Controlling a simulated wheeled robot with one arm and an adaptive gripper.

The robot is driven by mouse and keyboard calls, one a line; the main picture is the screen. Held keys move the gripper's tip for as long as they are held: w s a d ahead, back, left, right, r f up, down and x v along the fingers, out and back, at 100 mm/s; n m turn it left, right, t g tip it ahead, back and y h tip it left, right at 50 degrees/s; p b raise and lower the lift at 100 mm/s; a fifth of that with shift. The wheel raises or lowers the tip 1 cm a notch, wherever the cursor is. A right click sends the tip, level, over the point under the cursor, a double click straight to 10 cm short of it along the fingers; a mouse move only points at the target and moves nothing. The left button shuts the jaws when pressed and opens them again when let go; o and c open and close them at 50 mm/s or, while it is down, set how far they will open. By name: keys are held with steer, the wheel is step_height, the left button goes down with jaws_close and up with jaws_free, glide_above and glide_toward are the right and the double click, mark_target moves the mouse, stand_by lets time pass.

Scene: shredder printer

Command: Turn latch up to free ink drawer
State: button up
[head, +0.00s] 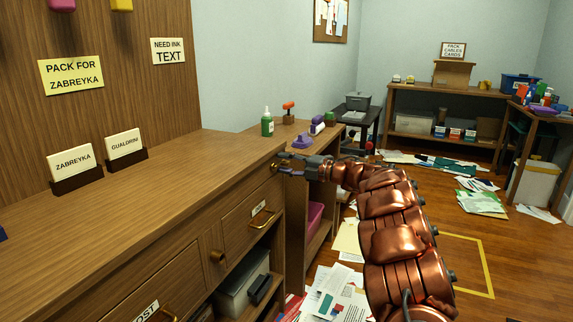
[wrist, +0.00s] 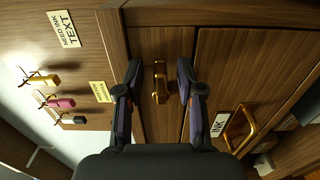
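The brass latch (wrist: 160,82) stands out from a wooden strip beside the ink drawer (wrist: 205,75). It lies between the two fingers of my gripper (wrist: 158,70), which are apart on either side of it. I cannot tell whether either finger touches it. In the head view my gripper (head: 287,166) is at the right end of the wooden cabinet, just below its top edge, and mostly hides the latch there. The ink drawer (head: 236,232) has a label and a brass handle (head: 262,218) and looks closed.
Another brass knob (head: 217,255) sits on the strip left of the ink drawer. A green bottle (head: 267,122) and a purple item (head: 303,141) stand beyond the cabinet top. Papers (head: 335,292) litter the floor.

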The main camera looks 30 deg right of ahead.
steer(key=v, duration=1.2)
steer(key=shift+w, duration=0.1)
